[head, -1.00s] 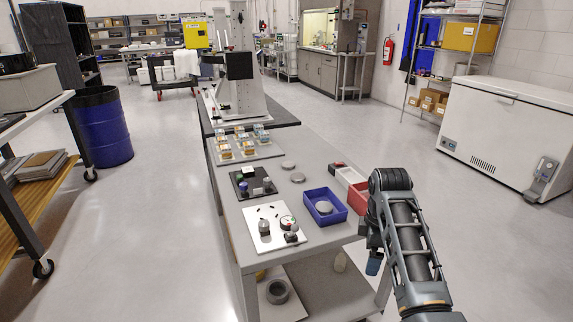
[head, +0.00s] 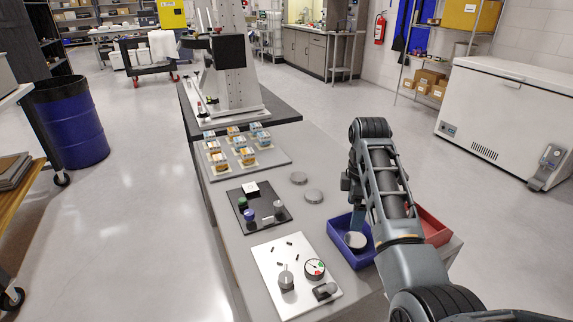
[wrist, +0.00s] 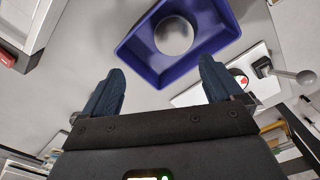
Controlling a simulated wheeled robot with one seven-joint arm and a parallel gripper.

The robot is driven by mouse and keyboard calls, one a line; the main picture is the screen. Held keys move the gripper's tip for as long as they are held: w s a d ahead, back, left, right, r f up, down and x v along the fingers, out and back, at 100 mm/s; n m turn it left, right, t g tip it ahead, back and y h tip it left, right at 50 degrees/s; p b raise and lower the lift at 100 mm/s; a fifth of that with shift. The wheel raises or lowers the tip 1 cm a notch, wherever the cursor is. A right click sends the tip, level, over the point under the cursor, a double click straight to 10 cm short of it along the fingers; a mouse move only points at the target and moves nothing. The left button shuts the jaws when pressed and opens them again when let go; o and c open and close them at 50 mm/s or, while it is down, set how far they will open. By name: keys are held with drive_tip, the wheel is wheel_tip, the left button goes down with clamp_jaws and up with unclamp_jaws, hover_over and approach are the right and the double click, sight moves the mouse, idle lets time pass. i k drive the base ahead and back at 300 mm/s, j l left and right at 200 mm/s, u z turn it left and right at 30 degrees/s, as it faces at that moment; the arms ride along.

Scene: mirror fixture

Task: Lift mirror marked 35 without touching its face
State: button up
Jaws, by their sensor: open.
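A round silver-grey disc (head: 355,240), apparently a mirror, lies in a blue tray (head: 361,263) near the front right of the bench. In the wrist view the disc (wrist: 174,36) lies inside the tray (wrist: 133,62), past my fingertips. My gripper (wrist: 160,85) is open and empty, its dark blue fingers apart and short of the disc. In the head view my arm partly covers the tray. Two more grey discs, one (head: 299,178) behind the other (head: 314,196), lie on the bare bench top. No number is legible on any disc.
A red tray (head: 432,228) stands right of the blue one, partly behind my arm. A white plate (head: 268,262) with knobs and a gauge lies to the left. Behind it are a black plate (head: 238,209) and a grey board (head: 276,156) with several small mounts.

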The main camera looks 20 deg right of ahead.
sight(296, 178)
drive_tip(key=i, duration=1)
